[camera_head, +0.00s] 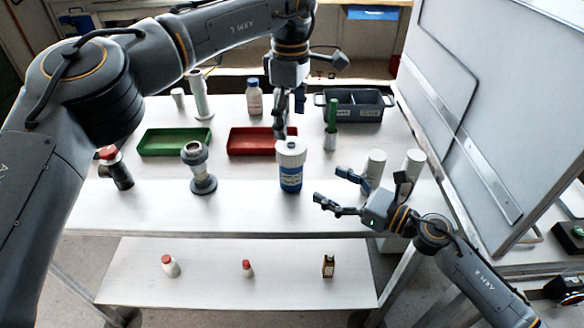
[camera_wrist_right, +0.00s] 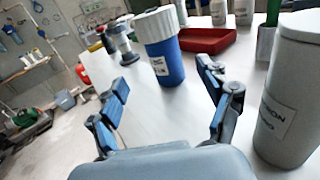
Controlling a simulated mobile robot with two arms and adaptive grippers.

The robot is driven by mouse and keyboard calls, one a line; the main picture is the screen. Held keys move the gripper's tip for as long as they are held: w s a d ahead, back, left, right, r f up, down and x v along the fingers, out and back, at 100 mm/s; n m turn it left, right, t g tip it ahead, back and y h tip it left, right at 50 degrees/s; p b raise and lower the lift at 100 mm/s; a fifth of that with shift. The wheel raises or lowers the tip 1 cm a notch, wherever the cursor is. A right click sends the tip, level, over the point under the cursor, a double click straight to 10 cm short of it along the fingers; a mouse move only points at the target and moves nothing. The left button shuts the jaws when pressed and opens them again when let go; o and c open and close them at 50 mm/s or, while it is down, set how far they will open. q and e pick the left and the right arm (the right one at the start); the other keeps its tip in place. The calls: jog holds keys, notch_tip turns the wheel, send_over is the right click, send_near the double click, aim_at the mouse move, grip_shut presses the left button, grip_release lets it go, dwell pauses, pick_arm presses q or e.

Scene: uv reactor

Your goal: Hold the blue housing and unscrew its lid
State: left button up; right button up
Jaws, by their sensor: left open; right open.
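The blue housing (camera_head: 291,178) stands upright near the front edge of the upper shelf. Its white ribbed lid (camera_head: 290,152) sits on top of it. My left gripper (camera_head: 281,132) is open and points down just above the lid, with its fingertips at or near the lid top; contact cannot be told. My right gripper (camera_head: 335,188) is open and empty, to the right of the housing and apart from it. In the right wrist view, the housing (camera_wrist_right: 169,62) with its white lid (camera_wrist_right: 157,25) stands ahead, beyond the open fingers (camera_wrist_right: 165,100).
A red tray (camera_head: 250,142) and a green tray (camera_head: 175,142) lie behind. A grey divided bin (camera_head: 355,105) stands at the back right. White cylinders (camera_head: 375,168) stand close to my right gripper. A grey fitting (camera_head: 198,168) stands left. Small bottles (camera_head: 170,266) are on the lower shelf.

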aim_at(302, 170)
jog(key=x, duration=1.1)
jog(key=shift+w+a+f, duration=0.1)
jog(key=shift+w, duration=0.2)
grip_shut()
